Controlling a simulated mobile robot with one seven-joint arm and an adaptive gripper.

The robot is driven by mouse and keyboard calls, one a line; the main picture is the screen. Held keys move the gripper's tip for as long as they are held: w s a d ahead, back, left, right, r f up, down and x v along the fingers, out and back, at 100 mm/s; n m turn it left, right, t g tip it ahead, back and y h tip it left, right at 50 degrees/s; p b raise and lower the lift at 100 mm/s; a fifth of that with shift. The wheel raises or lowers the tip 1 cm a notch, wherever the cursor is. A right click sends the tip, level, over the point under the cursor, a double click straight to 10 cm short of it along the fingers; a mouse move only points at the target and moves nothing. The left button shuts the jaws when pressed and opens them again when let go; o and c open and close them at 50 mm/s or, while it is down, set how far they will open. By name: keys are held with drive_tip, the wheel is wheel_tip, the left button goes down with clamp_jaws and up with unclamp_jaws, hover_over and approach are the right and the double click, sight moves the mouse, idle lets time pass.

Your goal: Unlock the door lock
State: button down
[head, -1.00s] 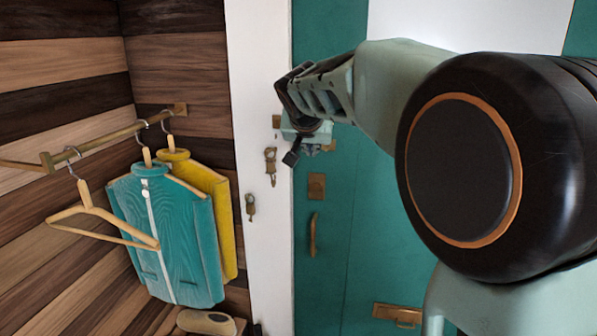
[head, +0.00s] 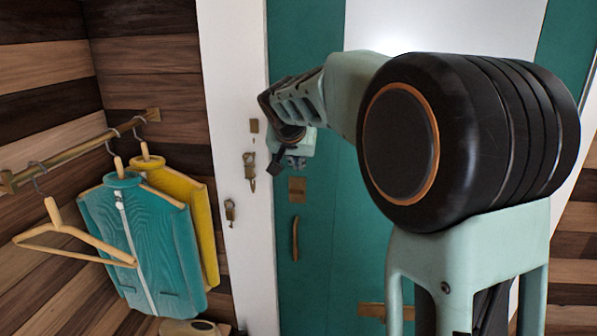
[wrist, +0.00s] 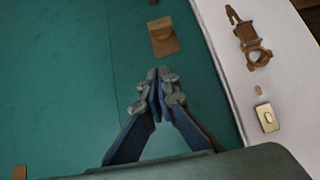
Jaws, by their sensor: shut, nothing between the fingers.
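The teal door (head: 335,235) fills the middle of the head view and the left of the wrist view (wrist: 60,90). A small brass lock plate (head: 297,189) sits on it near the white frame. In the wrist view the lock (wrist: 163,37) shows a raised piece on its plate. My gripper (head: 296,162) is just above the lock in the head view. In the wrist view my gripper (wrist: 160,82) is shut and empty, its tips pointing toward the lock with a gap in the picture. Contact with the door cannot be told.
A brass door handle (head: 295,238) is below the lock. The white frame (head: 232,110) carries a brass plate (head: 254,126) and hanging brass pieces (head: 249,170). At left a rail (head: 75,148) holds a teal jacket (head: 135,240), a yellow garment (head: 200,225) and an empty hanger (head: 75,235).

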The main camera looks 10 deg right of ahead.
drive_tip(key=p, duration=0.1)
approach(301, 190)
drive_tip(key=w, duration=0.1)
drive_tip(key=w+d, duration=0.1)
drive_tip(key=w, duration=0.1)
drive_tip(key=shift+w+d+r, duration=0.1)
drive_tip(key=shift+r, duration=0.05)
drive_tip(key=f, duration=0.3)
drive_tip(key=shift+w+f, duration=0.2)
drive_tip(key=shift+w, duration=0.05)
drive_tip(key=shift+f, duration=0.55)
